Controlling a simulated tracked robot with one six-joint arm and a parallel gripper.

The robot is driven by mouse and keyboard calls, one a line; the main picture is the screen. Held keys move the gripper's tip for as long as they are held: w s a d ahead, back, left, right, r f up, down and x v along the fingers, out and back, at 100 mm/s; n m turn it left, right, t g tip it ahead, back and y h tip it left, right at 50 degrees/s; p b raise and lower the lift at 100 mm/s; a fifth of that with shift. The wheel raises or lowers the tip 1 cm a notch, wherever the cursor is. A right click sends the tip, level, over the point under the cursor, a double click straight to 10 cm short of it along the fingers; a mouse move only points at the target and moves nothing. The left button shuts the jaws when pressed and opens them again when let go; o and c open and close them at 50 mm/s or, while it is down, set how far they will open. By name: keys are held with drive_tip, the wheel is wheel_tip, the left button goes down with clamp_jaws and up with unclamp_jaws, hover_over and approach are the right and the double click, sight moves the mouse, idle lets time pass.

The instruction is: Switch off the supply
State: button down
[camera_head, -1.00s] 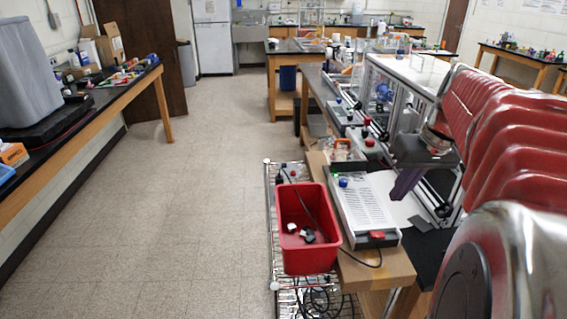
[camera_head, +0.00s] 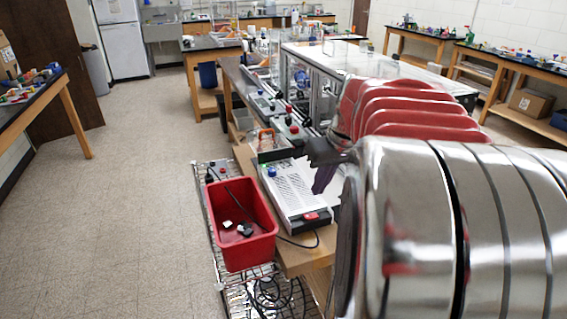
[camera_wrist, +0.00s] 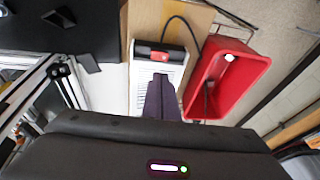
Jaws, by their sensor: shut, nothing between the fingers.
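The supply (camera_head: 292,192) is a white vented box on the wooden bench, with a red switch (camera_head: 311,217) on its near end. Blue and green knobs are at its far end. In the wrist view the supply (camera_wrist: 145,85) lies beyond my fingers, and its red switch (camera_wrist: 159,54) shows above the fingertips. My gripper (camera_wrist: 160,77) has purple fingers, shut and empty, pointing toward the switch end. In the head view my gripper (camera_head: 324,180) is at the supply's right side, partly hidden by my arm. Contact is not visible, and the switch position cannot be told.
A red bin (camera_head: 241,222) with small parts stands left of the supply on a wire rack (camera_head: 268,297). A black cable runs from the supply's near end. An aluminium extrusion frame (camera_wrist: 62,85) is close on the other side. Open floor lies left.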

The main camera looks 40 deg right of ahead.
sight(307, 215)
drive_tip(key=x, duration=0.5)
drive_tip(key=s+a+x, duration=0.1)
drive_tip(key=x, duration=0.2)
drive_tip(key=shift+f, duration=0.2)
